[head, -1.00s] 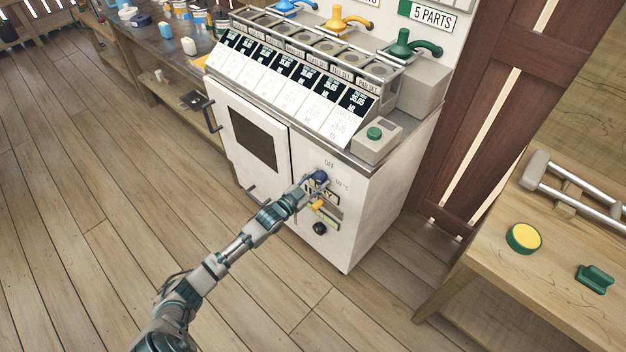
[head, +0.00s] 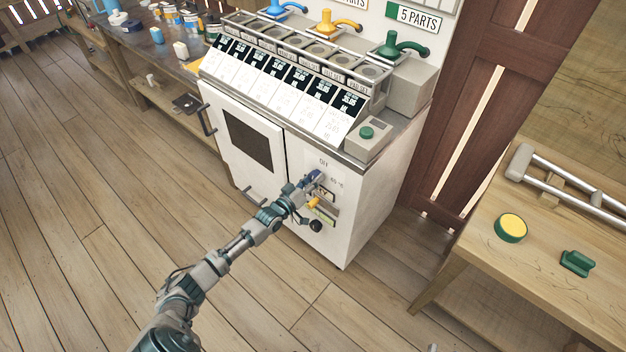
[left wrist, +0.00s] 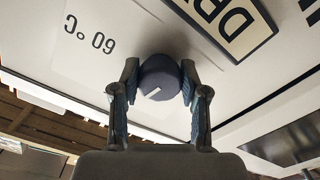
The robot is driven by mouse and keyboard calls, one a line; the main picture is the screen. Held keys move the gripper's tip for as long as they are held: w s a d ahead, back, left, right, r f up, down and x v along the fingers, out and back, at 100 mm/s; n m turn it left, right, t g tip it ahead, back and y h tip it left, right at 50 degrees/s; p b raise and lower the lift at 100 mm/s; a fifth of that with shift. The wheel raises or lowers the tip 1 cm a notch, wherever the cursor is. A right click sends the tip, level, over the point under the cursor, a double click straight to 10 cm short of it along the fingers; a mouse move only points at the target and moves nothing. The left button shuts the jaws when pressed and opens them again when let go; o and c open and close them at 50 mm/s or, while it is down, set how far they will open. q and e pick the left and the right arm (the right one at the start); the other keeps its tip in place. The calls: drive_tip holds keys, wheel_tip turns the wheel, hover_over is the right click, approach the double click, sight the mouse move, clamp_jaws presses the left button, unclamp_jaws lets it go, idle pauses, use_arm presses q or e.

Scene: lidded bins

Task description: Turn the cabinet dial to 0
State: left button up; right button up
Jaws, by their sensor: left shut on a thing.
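The cabinet dial (head: 316,175) is a dark blue round knob on the front of the white cabinet (head: 375,215). It also shows in the left wrist view (left wrist: 161,75), with a short white line on its face slanting towards the picture's lower left. My left gripper (head: 307,184) is shut on it; in the left wrist view the two fingers (left wrist: 160,95) press its sides. An "OFF" mark stands above the dial in the head view and a "60 °C" mark (left wrist: 90,35) to its right. No mark reading 0 can be made out.
A yellow knob (head: 313,203) and a black knob (head: 316,226) sit below the dial, close under my arm. The cabinet door (head: 247,175) is shut at the left. A wooden table (head: 480,240) stands at the right. The floor in front is clear.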

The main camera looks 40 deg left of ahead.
use_arm(q)
drive_tip(key=shift+f+n, duration=0.15)
drive_tip(key=shift+n, duration=0.85)
drive_tip(key=o, duration=0.9)
drive_tip(key=shift+o, duration=1.2)
drive_tip(key=shift+a, duration=0.1)
drive_tip(key=s+a, duration=0.1)
drive_tip(key=s, duration=1.1)
